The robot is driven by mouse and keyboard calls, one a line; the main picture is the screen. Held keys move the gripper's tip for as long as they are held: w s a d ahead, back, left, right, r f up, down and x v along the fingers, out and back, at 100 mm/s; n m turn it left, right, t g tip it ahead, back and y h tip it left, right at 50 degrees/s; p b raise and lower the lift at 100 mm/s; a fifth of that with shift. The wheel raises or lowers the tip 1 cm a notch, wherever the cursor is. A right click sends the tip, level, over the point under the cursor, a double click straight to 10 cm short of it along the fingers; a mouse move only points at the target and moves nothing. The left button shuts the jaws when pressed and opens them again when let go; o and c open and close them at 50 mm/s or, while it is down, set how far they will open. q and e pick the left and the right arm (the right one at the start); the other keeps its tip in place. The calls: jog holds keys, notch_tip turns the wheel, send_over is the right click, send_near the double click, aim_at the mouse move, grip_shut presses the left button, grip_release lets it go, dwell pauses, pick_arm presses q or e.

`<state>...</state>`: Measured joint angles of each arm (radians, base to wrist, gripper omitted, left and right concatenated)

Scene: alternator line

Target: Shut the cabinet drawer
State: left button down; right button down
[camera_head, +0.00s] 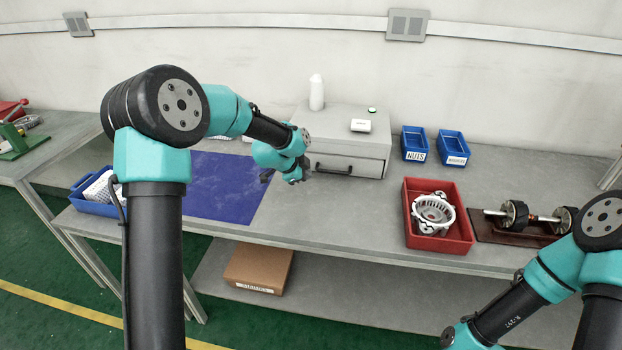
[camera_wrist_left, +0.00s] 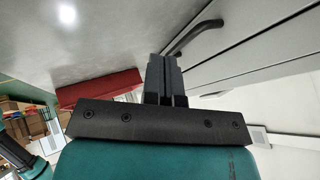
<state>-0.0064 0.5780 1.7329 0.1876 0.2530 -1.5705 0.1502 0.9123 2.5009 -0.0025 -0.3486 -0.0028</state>
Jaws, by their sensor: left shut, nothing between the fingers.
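The grey cabinet (camera_head: 368,148) stands on the bench against the wall. Its drawer front (camera_head: 350,171) faces me and has a dark bar handle (camera_head: 333,169), which also shows in the wrist view (camera_wrist_left: 192,37). The drawer looks flush or nearly flush with the cabinet; I cannot tell whether a small gap remains. My left gripper (camera_head: 305,169) is at the drawer's left end, partly hidden by its own wrist. In the wrist view its fingers (camera_wrist_left: 165,62) are together and empty, close beside the drawer front and handle. My right gripper is out of view.
A white bottle (camera_head: 316,93) and a small white box (camera_head: 361,126) stand on the cabinet. Blue bins (camera_head: 453,147) are right of it. A red tray (camera_head: 440,246) holds a metal housing (camera_head: 433,212). A blue mat (camera_head: 215,190) lies left; bare bench lies before the drawer.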

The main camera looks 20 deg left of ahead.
pick_arm(q)
jog(key=shift+v, duration=1.35)
jog(key=shift+f, duration=0.1)
